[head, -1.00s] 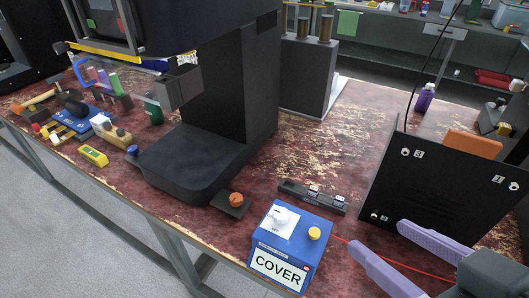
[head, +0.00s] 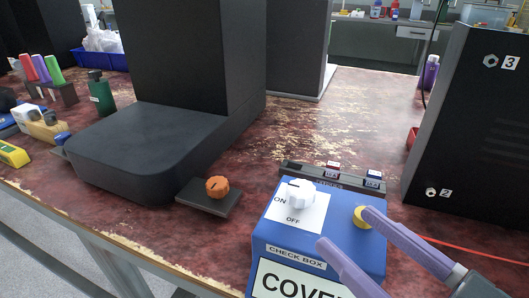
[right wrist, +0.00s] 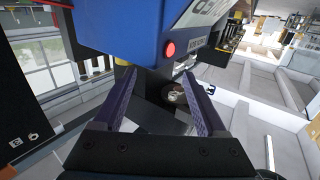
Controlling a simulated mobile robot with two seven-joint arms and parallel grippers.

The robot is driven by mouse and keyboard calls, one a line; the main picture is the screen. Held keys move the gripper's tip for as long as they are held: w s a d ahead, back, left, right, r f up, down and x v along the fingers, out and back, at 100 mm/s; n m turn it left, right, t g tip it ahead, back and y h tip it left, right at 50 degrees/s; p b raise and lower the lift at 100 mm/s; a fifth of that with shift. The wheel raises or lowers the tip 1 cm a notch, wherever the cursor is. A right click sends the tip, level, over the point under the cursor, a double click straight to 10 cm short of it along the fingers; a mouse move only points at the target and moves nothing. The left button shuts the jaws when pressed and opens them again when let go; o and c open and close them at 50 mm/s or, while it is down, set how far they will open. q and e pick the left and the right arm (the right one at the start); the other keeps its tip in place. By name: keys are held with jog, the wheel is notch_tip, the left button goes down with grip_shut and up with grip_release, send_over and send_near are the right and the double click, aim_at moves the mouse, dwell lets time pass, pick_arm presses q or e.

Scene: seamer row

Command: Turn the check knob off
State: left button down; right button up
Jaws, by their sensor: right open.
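The blue check box (head: 272,236) stands on the worn red table near the front edge in the head view. On its top is a white knob (head: 300,193) on a white plate marked ON and OFF. I cannot tell which mark the knob points to. A yellow button (head: 358,218) sits right of it, partly behind a fingertip. My right gripper (head: 345,227) is open and empty, its purple fingers over the box's right side, apart from the knob. In the right wrist view my right gripper (right wrist: 157,82) is open below the blue box (right wrist: 128,28). My left gripper is not in view.
An orange knob (head: 217,187) on a dark base stands left of the box. A dark rail (head: 325,177) with small switches lies behind it. A black machine (head: 130,150) fills the left and a black panel (head: 465,110) stands at right. A red cable (head: 465,249) runs rightward.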

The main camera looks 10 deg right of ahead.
aim_at(311, 198)
jog(key=b+x, duration=0.1)
jog(key=x, duration=0.7)
jog(key=shift+c, duration=0.3)
grip_shut()
